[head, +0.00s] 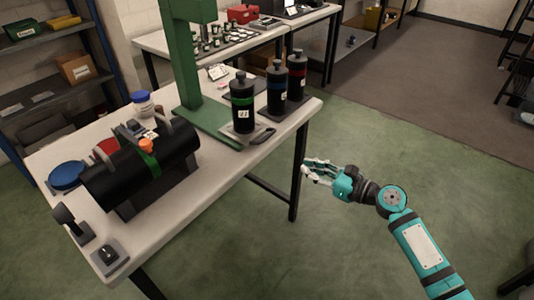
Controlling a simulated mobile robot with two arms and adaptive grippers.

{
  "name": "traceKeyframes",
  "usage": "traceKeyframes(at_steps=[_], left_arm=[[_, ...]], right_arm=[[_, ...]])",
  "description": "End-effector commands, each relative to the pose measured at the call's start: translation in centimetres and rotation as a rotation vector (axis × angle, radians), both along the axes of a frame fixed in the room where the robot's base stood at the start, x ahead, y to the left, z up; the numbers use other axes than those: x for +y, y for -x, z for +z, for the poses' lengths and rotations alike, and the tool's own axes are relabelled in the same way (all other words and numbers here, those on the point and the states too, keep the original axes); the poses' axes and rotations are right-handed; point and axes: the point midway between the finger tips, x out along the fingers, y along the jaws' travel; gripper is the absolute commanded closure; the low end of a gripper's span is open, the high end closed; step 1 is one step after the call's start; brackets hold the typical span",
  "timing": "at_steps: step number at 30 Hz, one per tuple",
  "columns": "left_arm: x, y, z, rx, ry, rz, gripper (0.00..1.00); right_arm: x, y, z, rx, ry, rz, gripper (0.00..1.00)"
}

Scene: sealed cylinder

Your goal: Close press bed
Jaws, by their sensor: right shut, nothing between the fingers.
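The green press (188,60) stands on the white workbench, its upper end cut off by the top of the picture. Its flat green base (205,124) rests on the bench. A grey plate that looks like the press bed (228,130) sits at the right end of this base, with a dark handle (263,136) at the bench's front edge. A black cylinder with a green band (242,105) stands upright on the plate. My right gripper (305,169) is empty, off the bench to the right and apart from the handle; its fingers are shut. My left gripper is out of view.
Black cylinders with a blue band (276,92) and a red band (297,77) stand right of the press. A large black horizontal drum (130,172) lies on a cradle at the left of the bench. The green floor around my right arm is clear.

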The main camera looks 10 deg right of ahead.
Motion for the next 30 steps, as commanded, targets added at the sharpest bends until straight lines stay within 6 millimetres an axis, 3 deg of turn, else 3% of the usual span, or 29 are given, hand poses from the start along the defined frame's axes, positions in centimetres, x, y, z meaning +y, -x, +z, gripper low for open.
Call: traceKeyframes(at_steps=[8,18,30], left_arm=[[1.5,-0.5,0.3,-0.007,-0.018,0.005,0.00],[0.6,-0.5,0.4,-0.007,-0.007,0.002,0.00],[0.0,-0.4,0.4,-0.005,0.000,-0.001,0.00]], right_arm=[[3.2,-4.2,-0.5,-0.002,0.000,-0.002,1.00],[7.0,-9.1,-0.6,-0.001,0.005,-0.003,1.00],[8.0,-10.4,-0.4,0.001,0.005,-0.004,1.00]])
